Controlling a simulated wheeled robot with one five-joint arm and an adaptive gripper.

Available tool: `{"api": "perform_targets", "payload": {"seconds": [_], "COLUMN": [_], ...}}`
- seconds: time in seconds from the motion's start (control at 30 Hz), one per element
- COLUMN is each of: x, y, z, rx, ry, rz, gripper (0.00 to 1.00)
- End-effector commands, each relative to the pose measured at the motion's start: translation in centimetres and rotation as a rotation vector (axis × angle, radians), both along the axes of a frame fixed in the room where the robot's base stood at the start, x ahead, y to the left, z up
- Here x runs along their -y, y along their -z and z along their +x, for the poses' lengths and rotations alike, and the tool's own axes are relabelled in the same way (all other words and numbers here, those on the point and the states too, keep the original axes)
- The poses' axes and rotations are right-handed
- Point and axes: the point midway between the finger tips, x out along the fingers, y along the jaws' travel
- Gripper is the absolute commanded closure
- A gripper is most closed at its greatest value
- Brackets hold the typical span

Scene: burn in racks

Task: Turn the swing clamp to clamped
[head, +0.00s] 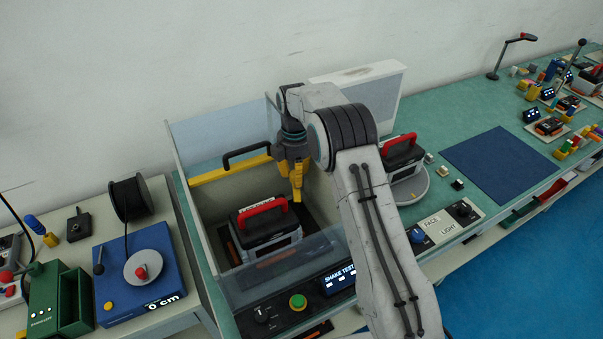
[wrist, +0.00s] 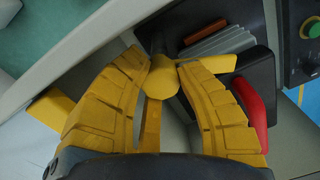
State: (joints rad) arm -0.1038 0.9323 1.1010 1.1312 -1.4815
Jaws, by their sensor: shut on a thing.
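My gripper (wrist: 163,78) has its yellow fingers closed around a yellow rounded knob (wrist: 163,80), which appears to be the swing clamp's grip. A yellow strip (wrist: 152,125) runs below the knob between the fingers. In the head view my gripper (head: 297,188) points down inside the shake test bin, just right of a black unit with a red handle (head: 262,207). The red handle (wrist: 250,100) also shows at the right of the wrist view. The fingers and arm hide much of the clamp, so its angle cannot be told.
A yellow bar (head: 225,171) with a black handle (head: 246,156) spans the bin's back. The bin's clear front wall (head: 290,275) stands close to my arm. A green button (head: 298,301) is on the front panel. Another red-handled unit (head: 400,150) stands to the right.

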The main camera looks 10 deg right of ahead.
Motion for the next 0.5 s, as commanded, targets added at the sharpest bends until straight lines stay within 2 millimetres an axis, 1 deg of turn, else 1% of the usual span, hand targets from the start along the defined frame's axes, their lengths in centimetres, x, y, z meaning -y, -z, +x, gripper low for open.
{"api": "perform_targets", "payload": {"seconds": [0.07,0.1,0.4,0.5], "x": [0.02,0.02,0.04,0.04], "y": [0.36,0.37,0.21,0.16], "z": [-0.24,-0.25,-0.15,-0.12], "rx": [-0.01,-0.01,-0.007,-0.005], "ry": [-0.001,-0.001,-0.001,-0.001], "rz": [-0.001,-0.001,-0.001,0.0], "gripper": [1.0,0.67,0.41,0.41]}}
